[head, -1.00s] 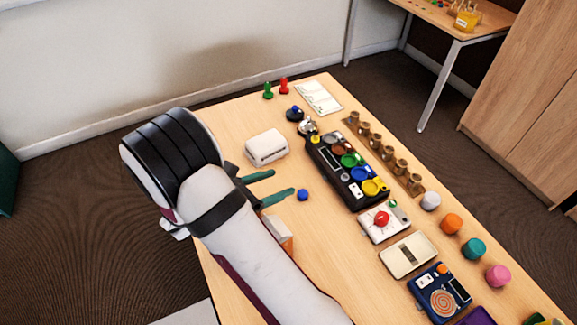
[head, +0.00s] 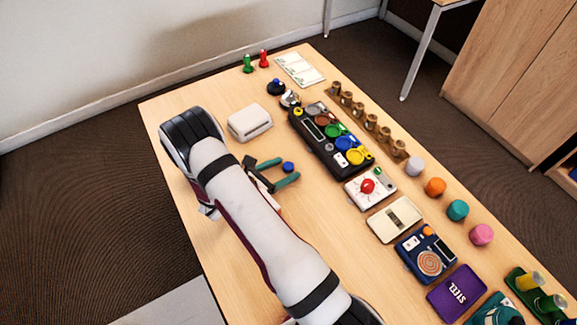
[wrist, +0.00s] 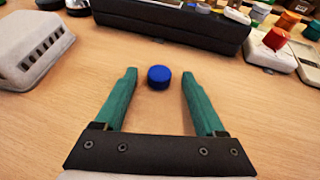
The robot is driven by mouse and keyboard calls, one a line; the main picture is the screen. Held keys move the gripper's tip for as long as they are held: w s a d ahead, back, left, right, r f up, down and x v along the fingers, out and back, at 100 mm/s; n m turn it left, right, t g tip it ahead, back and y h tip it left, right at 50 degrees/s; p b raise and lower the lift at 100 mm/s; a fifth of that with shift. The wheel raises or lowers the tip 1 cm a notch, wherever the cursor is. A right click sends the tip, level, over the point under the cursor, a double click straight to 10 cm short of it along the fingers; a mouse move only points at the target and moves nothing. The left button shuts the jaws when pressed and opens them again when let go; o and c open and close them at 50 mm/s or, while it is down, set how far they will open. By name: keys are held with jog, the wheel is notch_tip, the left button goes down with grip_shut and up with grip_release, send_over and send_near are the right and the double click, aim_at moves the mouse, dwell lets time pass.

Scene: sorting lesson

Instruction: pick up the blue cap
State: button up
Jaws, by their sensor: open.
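The blue cap (head: 288,167) is a small round cap lying on the wooden table. In the wrist view the blue cap (wrist: 159,77) sits near the tips of my gripper (wrist: 158,80), midway between its two green fingers. My gripper (head: 277,172) is open and empty, with a finger on either side of the cap and clear gaps to both. Whether the fingers are low enough to touch the table I cannot tell.
A white ribbed box (head: 250,123) stands left of the cap, also in the wrist view (wrist: 35,48). A black tray of coloured dishes (head: 305,139) lies beyond it. A white device with a red knob (head: 359,193) is to the right. Bare table surrounds the cap.

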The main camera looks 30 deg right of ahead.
grip_shut()
dwell(0.5)
